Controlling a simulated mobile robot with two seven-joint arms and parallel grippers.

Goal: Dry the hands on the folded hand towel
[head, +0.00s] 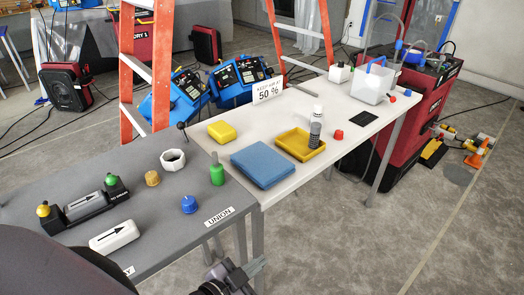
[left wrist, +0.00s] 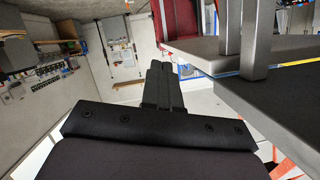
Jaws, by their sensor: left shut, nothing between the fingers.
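The folded hand towel (head: 264,164) is a flat blue square on the white table, near its front edge. My left gripper (head: 254,268) is at the bottom of the head view, in front of the tables and well short of the towel. The left wrist view shows its two dark fingers (left wrist: 162,84) pressed together with nothing between them. The towel does not show in that view. My right gripper is in neither view.
The grey table (head: 150,198) holds fittings. Table legs (left wrist: 258,40) stand near my left gripper.

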